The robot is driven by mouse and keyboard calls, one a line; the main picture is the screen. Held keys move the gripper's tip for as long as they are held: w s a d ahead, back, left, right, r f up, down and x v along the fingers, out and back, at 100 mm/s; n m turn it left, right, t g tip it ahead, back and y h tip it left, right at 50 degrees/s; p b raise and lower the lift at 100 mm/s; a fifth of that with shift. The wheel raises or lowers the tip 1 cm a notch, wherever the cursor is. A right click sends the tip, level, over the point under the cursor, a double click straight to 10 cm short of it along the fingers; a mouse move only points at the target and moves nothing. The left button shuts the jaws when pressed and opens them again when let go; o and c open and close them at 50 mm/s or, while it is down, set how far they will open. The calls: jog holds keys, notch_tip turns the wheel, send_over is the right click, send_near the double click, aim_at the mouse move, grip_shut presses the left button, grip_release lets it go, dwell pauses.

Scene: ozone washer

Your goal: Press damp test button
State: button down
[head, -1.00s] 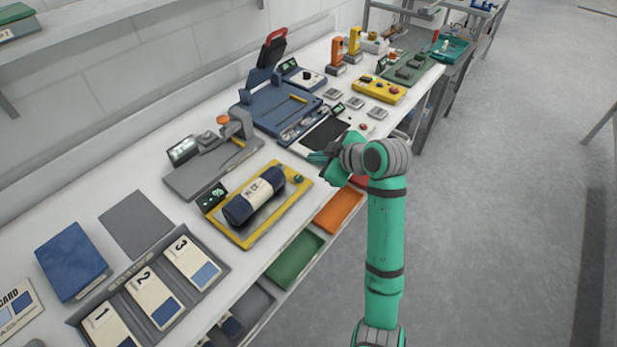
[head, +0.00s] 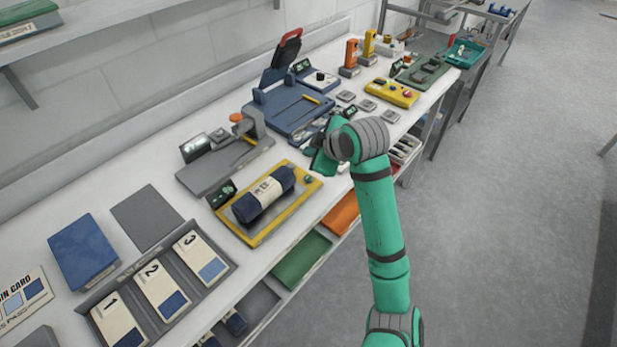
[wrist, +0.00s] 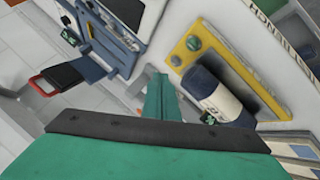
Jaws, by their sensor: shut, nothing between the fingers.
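A yellow-framed tray (head: 262,232) holds a dark blue rolled bundle (head: 250,204) with a pale label. A small round green button (head: 308,180) sits at the tray's right corner. The wrist view also shows the tray (wrist: 262,88), the bundle (wrist: 213,92) and the green button (wrist: 193,43). My gripper (head: 319,162) is shut and empty, just behind and to the right of the button in the head view. In the wrist view my gripper (wrist: 160,92) points toward the bench beside the tray's button end. I see no contact with the button.
A small dark display (head: 221,193) stands at the tray's left corner. Numbered cards (head: 162,290) lie in a holder at the front left.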

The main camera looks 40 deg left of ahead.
jog(key=shift+f, duration=3.5)
jog(key=shift+f, duration=0.1)
jog(key=shift+f, duration=0.3)
jog(key=shift+f, duration=0.45)
dwell(0.3)
jog(key=shift+r, duration=0.9)
jog(key=shift+r, duration=2.5)
